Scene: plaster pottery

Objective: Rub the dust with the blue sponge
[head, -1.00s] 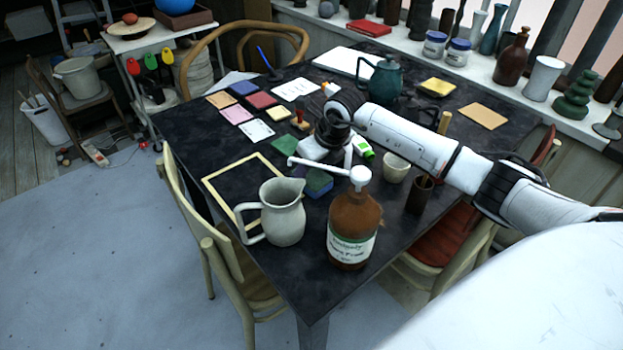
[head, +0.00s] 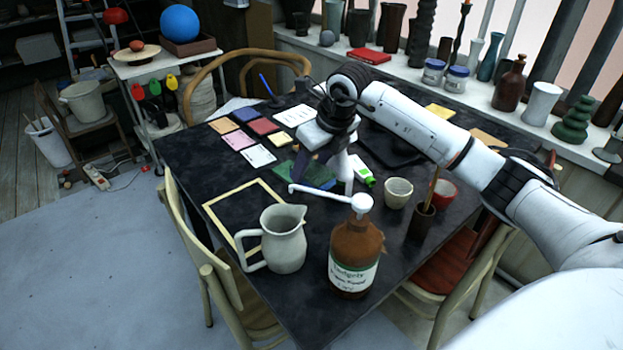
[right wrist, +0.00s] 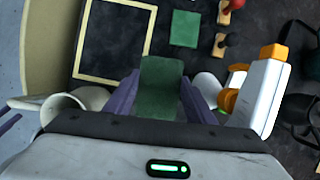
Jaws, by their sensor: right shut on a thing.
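My right gripper (head: 318,170) is shut on the sponge, whose green face (right wrist: 162,88) shows between the purple fingers in the right wrist view. My left gripper is not in view.
A grey jug (head: 285,245) and a brown pump bottle (head: 354,262) stand at the near end. A pale cup (head: 397,194) and a brush pot (head: 423,222) stand to the right. Coloured tiles (head: 263,126) lie behind the square. A green tile (right wrist: 184,28) lies close by.

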